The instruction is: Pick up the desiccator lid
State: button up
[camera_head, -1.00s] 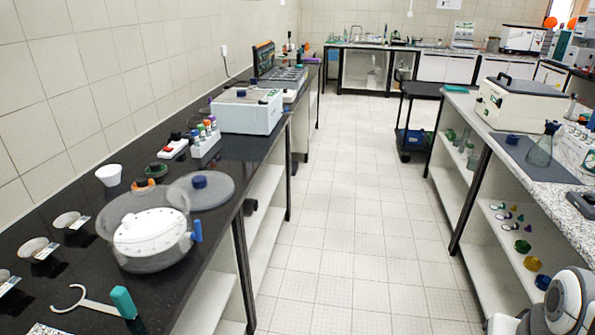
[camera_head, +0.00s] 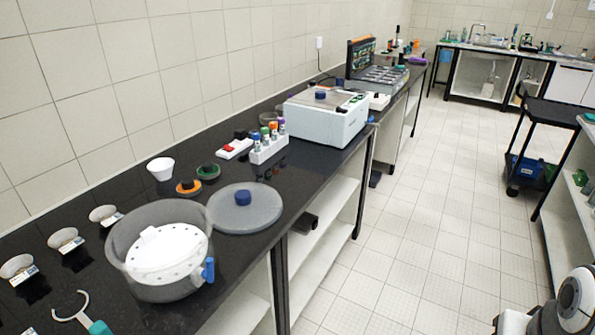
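The desiccator lid (camera_head: 262,214) is a round, translucent grey disc with a blue knob (camera_head: 243,197) on top. It lies flat on the black bench top, knob up, close to the bench's front edge. The desiccator bowl (camera_head: 119,250) stands to the lid's left and nearer to me. It is open, with a white perforated plate inside and a blue piece on its right side. The lid's left edge is very near the bowl's rim; I cannot tell whether they touch. Only part of my arm shows at the lower right; my gripper is out of view.
Orange (camera_head: 188,188) and green (camera_head: 208,171) ring-shaped items and a white cup (camera_head: 160,169) stand behind the lid. A tube rack (camera_head: 269,150) and a white box-shaped device (camera_head: 325,120) stand farther along the bench. The tiled floor (camera_head: 400,245) right of the bench is clear.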

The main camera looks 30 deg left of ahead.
aim_at(240, 206)
jog(key=u, duration=0.65)
jog(key=i, duration=1.2)
jog(key=u, duration=1.2)
jog(key=i, duration=0.45)
jog(key=u, duration=0.2)
jog(key=k, duration=0.8)
jog(key=u, duration=0.15)
jog(key=i, duration=0.8)
